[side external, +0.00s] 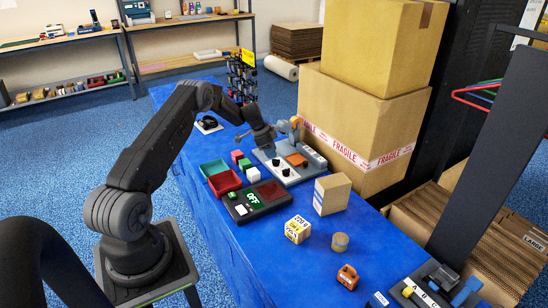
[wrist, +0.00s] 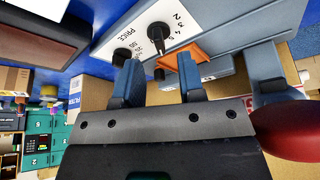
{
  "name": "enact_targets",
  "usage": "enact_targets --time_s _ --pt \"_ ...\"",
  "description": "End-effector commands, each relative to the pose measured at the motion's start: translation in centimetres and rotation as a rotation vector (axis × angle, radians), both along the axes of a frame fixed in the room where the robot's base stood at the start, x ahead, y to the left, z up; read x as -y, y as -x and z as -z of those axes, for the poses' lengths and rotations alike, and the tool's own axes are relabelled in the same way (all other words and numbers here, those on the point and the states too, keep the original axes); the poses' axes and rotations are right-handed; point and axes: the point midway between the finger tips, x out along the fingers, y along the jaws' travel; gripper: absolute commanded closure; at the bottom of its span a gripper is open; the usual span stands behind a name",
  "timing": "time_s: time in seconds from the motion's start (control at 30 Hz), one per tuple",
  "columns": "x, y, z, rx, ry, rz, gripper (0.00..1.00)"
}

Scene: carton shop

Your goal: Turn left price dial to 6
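A grey pricing machine (side external: 292,164) on the blue table has a white panel with two black dials, one nearer (side external: 286,172) and one farther (side external: 276,162). In the wrist view, one dial (wrist: 157,38) has a scale with 2, 3, 4 and 5 legible; the other (wrist: 122,56) has larger numbers beside the word PRICE. I cannot tell exactly where either pointer points. My gripper (side external: 265,143) is above the machine's far-left side, with its fingers apart and nothing between them. In the wrist view, the gripper (wrist: 158,58) has the numbered dial beyond its fingertips, apparently without touching.
An orange part (side external: 296,159) sits on the machine. Large cartons (side external: 370,120) stand close behind. A small carton (side external: 332,194) stands to the right.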

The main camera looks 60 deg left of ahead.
Motion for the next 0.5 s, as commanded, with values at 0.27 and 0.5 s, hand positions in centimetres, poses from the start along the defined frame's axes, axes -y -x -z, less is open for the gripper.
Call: enact_targets --time_s 0.27,0.5 --pt "-1.3 2.1 -6.0 0.002 -0.002 -0.001 0.64" --pt "-1.8 3.2 -8.7 0.001 -0.001 0.001 0.64"
